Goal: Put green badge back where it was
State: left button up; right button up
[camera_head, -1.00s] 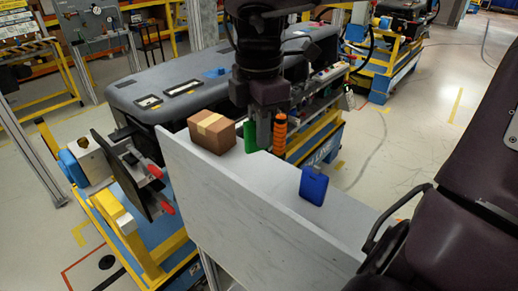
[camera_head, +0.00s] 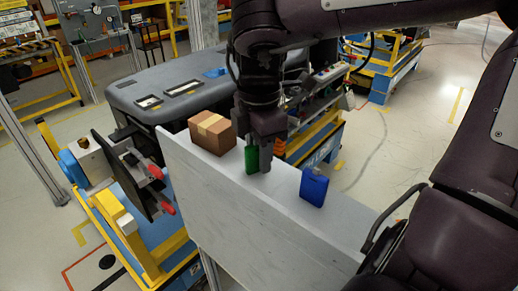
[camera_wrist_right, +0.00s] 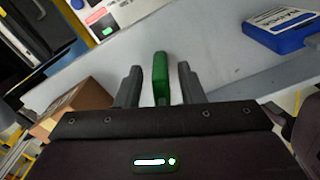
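The green badge (camera_head: 252,159) is upright at the white shelf, between the cardboard box and the blue badge. My right gripper (camera_head: 259,158) reaches down over it from above. In the right wrist view the green badge (camera_wrist_right: 161,78) is between the two fingers (camera_wrist_right: 160,84), with a narrow gap on each side, so the gripper looks open around it. Whether the badge's lower end touches the shelf is hard to tell. The blue badge (camera_head: 313,186) stands on the shelf to the right and shows in the right wrist view (camera_wrist_right: 284,31). My left gripper is not in view.
The cardboard box (camera_head: 212,132) stands on the shelf left of the gripper. An orange ridged object (camera_head: 279,147) is mostly hidden behind the gripper. A dark dashboard (camera_head: 190,80) lies behind.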

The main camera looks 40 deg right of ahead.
jog(key=shift+r, duration=0.1)
jog(key=shift+r, duration=0.6)
notch_tip(320, 180, up, 4)
jog(key=shift+f+b, duration=0.25)
jog(key=shift+b, duration=0.1)
notch_tip(320, 180, up, 7)
jog(key=shift+a+f+p, duration=0.1)
jog(key=shift+p, duration=1.05)
jog(key=shift+r, duration=0.35)
